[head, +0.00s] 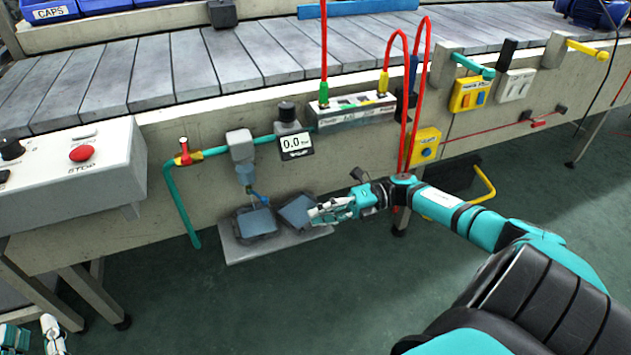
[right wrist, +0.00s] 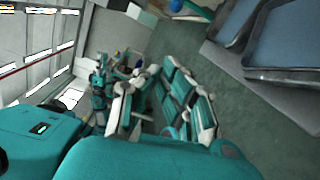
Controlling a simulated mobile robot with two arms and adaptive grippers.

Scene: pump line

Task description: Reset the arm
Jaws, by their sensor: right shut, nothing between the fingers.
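My right arm reaches in from the right in the head view. Its right gripper (head: 322,212) is shut and empty, close beside the right blue-topped pad (head: 293,209); I cannot tell whether they touch. The teal and white fingers of this gripper (right wrist: 168,105) fill the middle of the right wrist view. A second blue-topped pad (head: 257,222) is to the left on the same grey plate (head: 235,251). My left gripper (head: 50,333) shows only partly at the bottom left corner, and its fingers are too cut off to judge.
A gauge reading 0.0 (head: 297,143), a teal pipe (head: 178,205) and a valve block (head: 352,110) with red hoses are on the conveyor's side panel. A control box with a red stop button (head: 82,154) stands left. The green floor in front is clear.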

